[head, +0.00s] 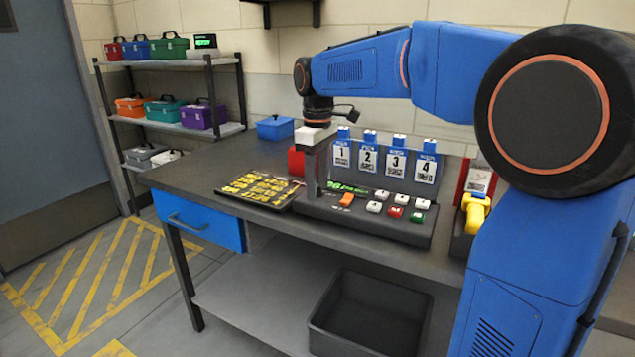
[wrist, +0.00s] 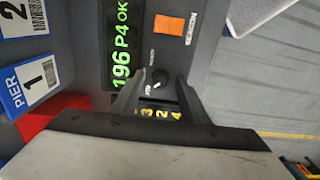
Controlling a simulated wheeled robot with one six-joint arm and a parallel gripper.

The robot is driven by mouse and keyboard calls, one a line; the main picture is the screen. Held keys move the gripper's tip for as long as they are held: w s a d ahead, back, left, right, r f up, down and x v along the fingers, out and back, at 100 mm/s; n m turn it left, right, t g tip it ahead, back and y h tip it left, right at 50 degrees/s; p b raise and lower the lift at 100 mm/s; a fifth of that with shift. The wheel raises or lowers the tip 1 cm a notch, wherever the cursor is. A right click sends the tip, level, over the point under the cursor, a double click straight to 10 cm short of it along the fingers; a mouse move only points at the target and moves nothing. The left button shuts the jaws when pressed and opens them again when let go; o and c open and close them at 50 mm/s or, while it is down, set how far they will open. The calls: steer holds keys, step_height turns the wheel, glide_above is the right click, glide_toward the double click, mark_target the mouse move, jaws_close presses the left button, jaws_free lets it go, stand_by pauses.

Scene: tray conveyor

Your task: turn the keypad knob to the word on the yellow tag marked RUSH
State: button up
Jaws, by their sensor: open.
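The keypad (head: 390,228) is a dark sloped console on the bench. Its green display (wrist: 121,45) reads "196 P4 OK" in the wrist view. The small black knob (wrist: 160,76) shows beside the display, with tiny labels around it too small to read surely. My gripper (wrist: 160,80) is open, its two dark fingers on either side of the knob; I cannot tell whether they touch it. In the head view my gripper (head: 316,185) points down over the keypad's left part and hides the knob. Yellow tags (head: 258,187) lie on a dark board left of the keypad; RUSH is not legible.
An orange button (wrist: 169,24) is close to the knob. White, red and green buttons (head: 396,206) sit to the right. Numbered pier cards (head: 397,164) stand behind. A red object (head: 296,162) and blue box (head: 275,127) are near the gripper. A yellow scanner (head: 476,211) stands right.

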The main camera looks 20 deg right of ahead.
jaws_close()
steer(key=shift+m, duration=0.4)
steer(key=m, duration=0.3)
steer(key=shift+m, duration=2.5)
jaws_free()
